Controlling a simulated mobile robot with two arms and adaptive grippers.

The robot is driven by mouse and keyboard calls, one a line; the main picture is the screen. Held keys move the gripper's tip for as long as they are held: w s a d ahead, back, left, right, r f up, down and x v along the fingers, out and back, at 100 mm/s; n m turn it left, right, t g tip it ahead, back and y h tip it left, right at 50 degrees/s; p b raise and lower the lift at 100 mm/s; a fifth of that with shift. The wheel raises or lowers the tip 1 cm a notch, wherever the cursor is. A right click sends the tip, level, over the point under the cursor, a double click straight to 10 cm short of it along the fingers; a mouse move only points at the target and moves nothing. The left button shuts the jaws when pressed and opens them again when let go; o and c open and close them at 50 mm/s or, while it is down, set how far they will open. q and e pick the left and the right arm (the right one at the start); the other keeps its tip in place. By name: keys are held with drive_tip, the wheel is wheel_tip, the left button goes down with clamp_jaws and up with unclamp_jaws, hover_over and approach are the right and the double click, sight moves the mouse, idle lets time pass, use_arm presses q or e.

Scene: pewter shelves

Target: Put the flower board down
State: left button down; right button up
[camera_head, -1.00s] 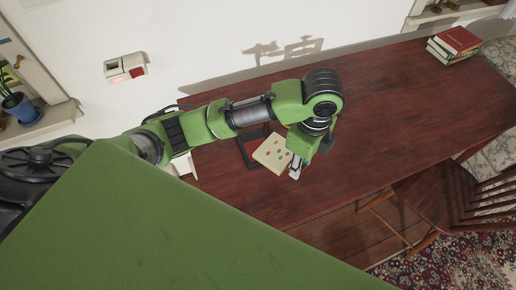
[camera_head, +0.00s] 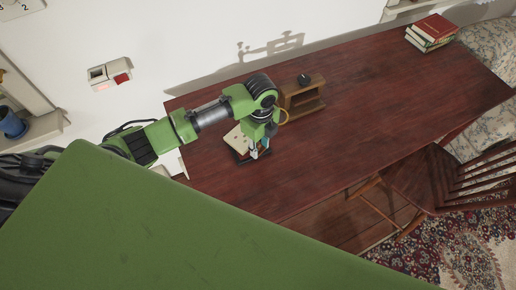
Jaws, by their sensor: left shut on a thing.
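The flower board (camera_head: 236,139) is a pale cream slab with small dark spots, at the left part of the dark red wooden table (camera_head: 350,120). My left gripper (camera_head: 259,151) points down at the board's right edge and is shut on it. A black frame-like object (camera_head: 241,159) on the table shows just below the board. The board looks tilted and over or against this frame; I cannot tell whether they touch. My gripper hides the board's right side. My right gripper is not in view.
A small wooden box with a black knob-like part (camera_head: 303,93) stands behind my wrist, to the right. Red books (camera_head: 433,30) are stacked at the far right corner. The table's middle is clear. A wooden chair (camera_head: 445,180) stands at the front right.

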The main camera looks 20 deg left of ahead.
use_arm(q)
drive_tip(key=shift+w+a+f, duration=0.15)
drive_tip(key=shift+a+f, duration=0.05)
drive_tip(key=shift+f, duration=0.05)
drive_tip(key=shift+w+a+f, duration=0.1)
drive_tip(key=shift+a+f, duration=0.05)
drive_tip(key=shift+f, duration=1.6)
drive_tip(key=c, duration=1.6)
unclamp_jaws()
drive_tip(key=shift+f, duration=0.1)
wheel_tip(320, 180, up, 12)
drive_tip(key=shift+r+b, duration=0.15)
drive_tip(key=shift+b, duration=0.25)
